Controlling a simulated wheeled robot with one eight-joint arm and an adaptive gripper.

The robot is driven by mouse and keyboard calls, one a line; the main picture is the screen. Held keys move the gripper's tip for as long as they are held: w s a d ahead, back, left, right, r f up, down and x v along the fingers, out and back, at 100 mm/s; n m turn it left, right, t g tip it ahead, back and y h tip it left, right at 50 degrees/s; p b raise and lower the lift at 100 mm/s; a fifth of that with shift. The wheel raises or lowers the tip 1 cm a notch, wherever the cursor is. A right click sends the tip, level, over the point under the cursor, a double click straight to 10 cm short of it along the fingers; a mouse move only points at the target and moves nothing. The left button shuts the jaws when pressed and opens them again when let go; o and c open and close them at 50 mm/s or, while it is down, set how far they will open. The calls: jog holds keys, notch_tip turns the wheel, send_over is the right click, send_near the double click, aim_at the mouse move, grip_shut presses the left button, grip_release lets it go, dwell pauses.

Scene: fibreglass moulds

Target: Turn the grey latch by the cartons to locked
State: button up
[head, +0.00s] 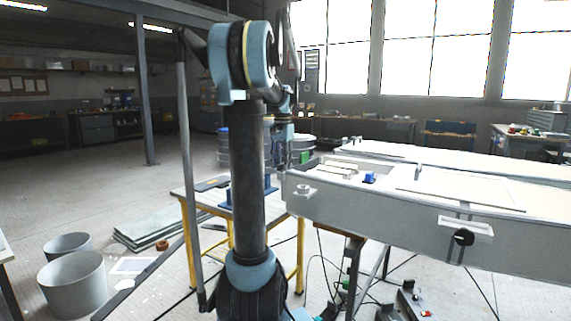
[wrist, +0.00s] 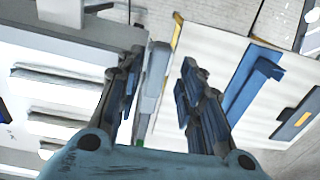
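My gripper (wrist: 161,68) is open in the wrist view, one dark blue finger on each side. A grey-green bar (wrist: 152,84) shows between the fingers, beside the edge of the white mould (wrist: 25,62). It may be the grey latch, but I cannot tell for sure, nor whether the fingers touch it. In the head view, my gripper (head: 281,152) hangs near the left end of the white mould (head: 375,222), partly hidden by my arm. I cannot make out the latch or any cartons clearly there.
White bars (head: 343,167) and a blue block (head: 369,178) sit on the mould. A yellow-legged table (head: 190,203) stands left of it, with a blue bracket (wrist: 245,88) on top. Grey buckets (head: 72,280) stand at the left. The floor behind is open.

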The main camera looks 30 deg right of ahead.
notch_tip(320, 180, up, 12)
dwell(0.7)
jog(key=shift+a+f, duration=0.1)
dwell(0.3)
jog(key=s+a+f+n+t, duration=0.1)
jog(key=s+a+f+n, duration=0.2)
jog(key=s+a+f, duration=0.45)
jog(key=s+a+f+n, duration=0.3)
jog(key=s+a+f, duration=0.1)
jog(key=a, duration=0.6)
jog(key=s+a+f+n, duration=0.2)
jog(key=s+a+f, duration=0.1)
jog(key=s+f, duration=0.2)
jog(key=s+a+f+n, duration=0.2)
jog(key=s+a+f, duration=0.2)
jog(key=f, duration=0.6)
jog(key=s+a+f+n+t, duration=0.1)
jog(key=s+a+f+n, duration=0.1)
jog(key=s+a+f, duration=0.2)
jog(key=s+f, duration=0.3)
jog(key=shift+s+f, duration=0.4)
